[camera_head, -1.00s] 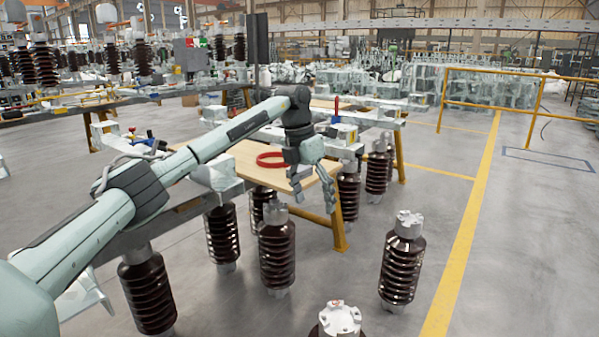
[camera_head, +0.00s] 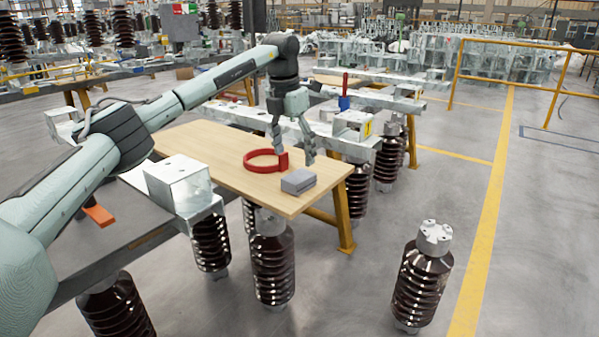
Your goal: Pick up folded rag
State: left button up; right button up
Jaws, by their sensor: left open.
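A small grey folded rag (camera_head: 298,181) lies on the light wooden tabletop (camera_head: 205,152), near its right front corner. My left gripper (camera_head: 294,158) hangs fingers-down above the table, just behind and above the rag in the picture. Its fingers are apart with nothing between them. I cannot tell its exact height over the table. My right gripper is not in view.
A red ring (camera_head: 262,167) lies on the table just left of the rag, close to my gripper's fingers. A metal bracket block (camera_head: 179,184) stands at the table's left front. Brown ribbed insulators (camera_head: 423,279) stand on the floor. Open floor lies to the right.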

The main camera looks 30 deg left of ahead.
aim_at(298, 176)
pick_arm(q)
jog(key=shift+w+f, duration=0.15)
jog(key=shift+f, duration=0.05)
notch_tip(298, 176, down, 2)
jog(key=shift+w+d+f, duration=0.1)
jog(key=f, duration=0.2)
jog(key=w+f, duration=0.1)
jog(key=f, duration=0.2)
jog(key=shift+d, duration=0.1)
jog(key=shift+r, duration=0.1)
jog(key=c, duration=1.1)
